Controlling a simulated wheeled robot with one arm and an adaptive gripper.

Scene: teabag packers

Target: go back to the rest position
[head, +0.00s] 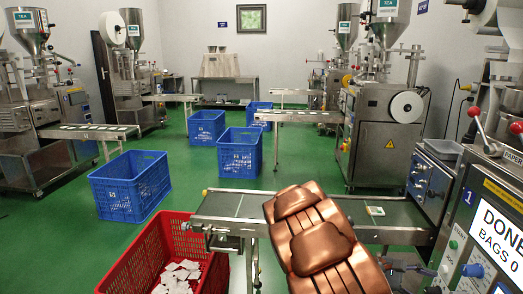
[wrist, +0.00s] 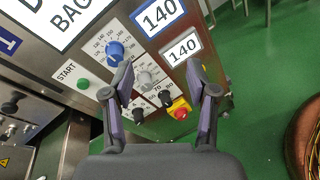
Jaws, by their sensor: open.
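My gripper (wrist: 160,78) is open and empty in the wrist view, its two purple-grey fingers apart in front of a slanted control panel (wrist: 95,28). The panel has a green START button (wrist: 83,84), a blue knob (wrist: 115,51), a grey knob (wrist: 146,79) and a red stop button (wrist: 180,112). No contact between the fingers and the controls can be made out. The panel's screen (head: 490,240) there reads DONE, BAGS 0.
A conveyor (head: 235,205) with one teabag packet (head: 375,210) runs behind my arm. A red crate (head: 130,262) of white bags stands at lower left. Blue crates (head: 130,187) stand on the green floor (head: 60,235). Other packing machines (head: 385,130) stand on both sides.

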